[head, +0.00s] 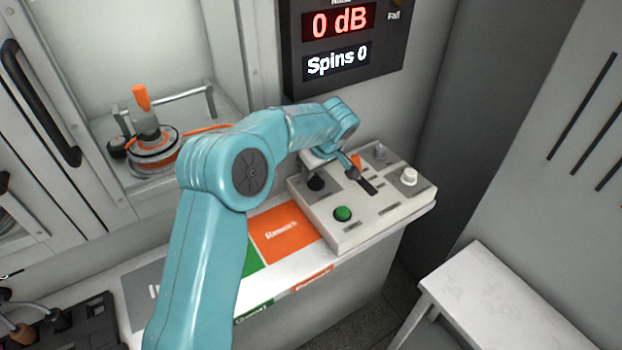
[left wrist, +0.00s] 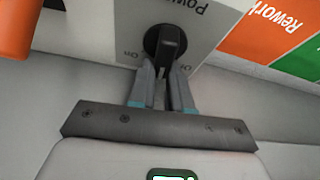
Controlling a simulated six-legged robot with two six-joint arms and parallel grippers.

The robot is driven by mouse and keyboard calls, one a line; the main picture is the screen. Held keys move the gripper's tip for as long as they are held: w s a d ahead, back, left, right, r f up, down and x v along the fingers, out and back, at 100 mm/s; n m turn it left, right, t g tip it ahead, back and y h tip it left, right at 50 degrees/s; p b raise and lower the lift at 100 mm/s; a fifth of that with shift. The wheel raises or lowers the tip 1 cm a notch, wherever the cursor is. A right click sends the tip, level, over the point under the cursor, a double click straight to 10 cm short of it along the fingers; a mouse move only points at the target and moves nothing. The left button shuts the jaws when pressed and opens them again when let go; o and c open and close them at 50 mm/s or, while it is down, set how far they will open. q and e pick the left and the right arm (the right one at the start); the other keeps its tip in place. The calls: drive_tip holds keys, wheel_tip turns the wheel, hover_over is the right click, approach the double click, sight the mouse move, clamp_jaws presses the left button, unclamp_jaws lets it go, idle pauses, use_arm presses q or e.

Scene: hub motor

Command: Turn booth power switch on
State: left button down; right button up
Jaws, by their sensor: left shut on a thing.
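The booth power switch is a black rotary knob (head: 316,184) at the back left corner of the light control box (head: 345,236). In the left wrist view the knob (left wrist: 168,45) sits beside an upside-down "Power" label, with small On and Off marks at its near side. Its grip ridge runs roughly straight toward my gripper, and I cannot tell which mark it points to. My left gripper (left wrist: 162,88) has its two narrow fingers closed on the ridge of the knob. In the head view my arm reaches over the box and the fingers are hard to make out.
The box also bears a green button (head: 342,214), a white knob (head: 409,176) and an orange-tipped lever (head: 356,161). An orange Rework mat (head: 283,232) lies left of it. A display (head: 338,40) above reads 0 dB and Spins 0. A hub motor (head: 152,150) stands inside the booth.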

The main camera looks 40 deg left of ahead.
use_arm(q)
drive_tip(key=m+t+b, duration=0.1)
drive_tip(key=m, duration=0.1)
drive_tip(key=shift+w+m, duration=0.2)
drive_tip(key=shift+m, duration=0.2)
drive_tip(key=shift+w+d+m+t+h+b, duration=0.1)
drive_tip(key=shift+m+t+h+b, duration=0.25)
drive_tip(key=shift+m, duration=0.55)
drive_tip(key=shift+w+d+r+m+t+h, duration=0.1)
drive_tip(key=shift+m+t+h, duration=0.1)
drive_tip(key=shift+m, duration=0.4)
drive_tip(key=shift+d+m+t+h, duration=0.1)
drive_tip(key=shift+m+t+h, duration=0.05)
drive_tip(key=shift+m, duration=0.45)
drive_tip(key=shift+w+d+m+t+h+p, duration=0.15)
drive_tip(key=shift+m+t+h+p, duration=0.3)
drive_tip(key=shift+m, duration=1.05)
drive_tip(key=c, duration=1.1)
unclamp_jaws()
drive_tip(key=shift+o, duration=0.2)
drive_tip(key=p+v, duration=0.1)
drive_tip(key=v, duration=1.5)
drive_tip(key=shift+r, duration=0.2)
drive_tip(key=shift+w, duration=0.1)
